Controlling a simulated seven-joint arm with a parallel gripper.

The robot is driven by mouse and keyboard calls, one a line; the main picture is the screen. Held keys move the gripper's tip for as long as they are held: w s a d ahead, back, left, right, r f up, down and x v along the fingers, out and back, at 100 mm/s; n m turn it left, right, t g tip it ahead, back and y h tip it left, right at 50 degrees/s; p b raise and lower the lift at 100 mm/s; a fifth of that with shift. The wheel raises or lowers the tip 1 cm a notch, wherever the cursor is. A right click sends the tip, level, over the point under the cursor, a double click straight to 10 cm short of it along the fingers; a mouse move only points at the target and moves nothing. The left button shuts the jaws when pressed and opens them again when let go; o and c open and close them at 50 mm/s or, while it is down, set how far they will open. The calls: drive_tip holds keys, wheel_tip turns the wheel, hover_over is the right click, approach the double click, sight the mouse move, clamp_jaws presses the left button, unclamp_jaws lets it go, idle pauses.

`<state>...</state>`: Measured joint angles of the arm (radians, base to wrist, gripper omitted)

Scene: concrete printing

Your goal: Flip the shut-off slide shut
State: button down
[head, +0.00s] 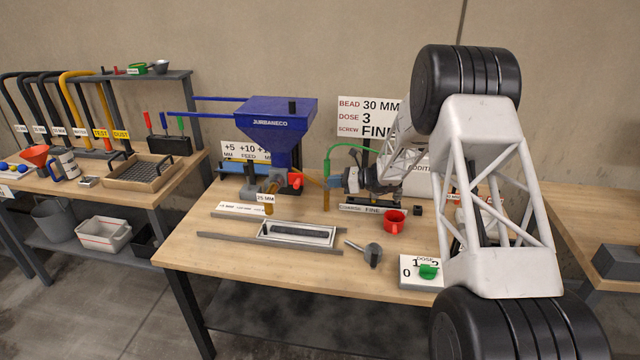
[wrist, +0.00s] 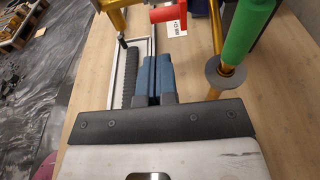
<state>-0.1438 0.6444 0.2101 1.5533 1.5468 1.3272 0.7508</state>
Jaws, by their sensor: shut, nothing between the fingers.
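The shut-off slide appears to be the red piece (head: 296,180) at the outlet of the blue hopper machine (head: 277,130). In the wrist view the red piece (wrist: 168,14) is at the top edge, partly cut off, beside a brass pipe. My gripper (head: 334,182) is to the right of the red piece in the head view, apart from it, with part of it hidden behind a brass post. In the wrist view my blue-padded gripper (wrist: 155,64) is shut and empty, and its tips point toward the red piece without touching it.
A brass post with a green grip (wrist: 249,28) stands close to the right of my gripper. A metal tray (head: 297,233) lies on the bench in front. A red cup (head: 394,221), a trowel-like tool (head: 370,253) and a green dose knob (head: 428,271) stand right of it.

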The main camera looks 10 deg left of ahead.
drive_tip(key=shift+d+r, duration=0.2)
drive_tip(key=shift+d, duration=0.75)
drive_tip(key=shift+d+r, duration=0.15)
drive_tip(key=shift+d, duration=0.8)
drive_tip(key=s+d+r+n+h, duration=0.35)
drive_tip(key=s+r, duration=0.35)
drive_tip(key=s, duration=0.3)
drive_tip(key=s+d+r+n+g+h, duration=0.1)
drive_tip(key=s+d+r+n+h, duration=0.15)
drive_tip(key=s+d+r, duration=0.6)
drive_tip(key=s+d+r+n+h, duration=0.1)
drive_tip(key=s+r+n+h, duration=0.3)
drive_tip(key=s, duration=0.8)
drive_tip(key=s+d+n+t+h, duration=0.1)
drive_tip(key=s+d, duration=0.3)
drive_tip(key=s, duration=0.7)
drive_tip(key=s+d+r+n+t+h, duration=0.1)
drive_tip(key=s+d+n+h, duration=0.2)
drive_tip(key=s, duration=0.8)
drive_tip(key=s+d+r+n+t+h, duration=0.1)
drive_tip(key=s+d+n+h, duration=0.1)
drive_tip(key=s+d, duration=0.5)
drive_tip(key=s+n, duration=0.1)
drive_tip(key=s, duration=0.3)
drive_tip(key=shift+s+d+r+n+t, duration=0.15)
drive_tip(key=shift+s+d+n+t, duration=0.15)
drive_tip(key=shift+n, duration=0.1)
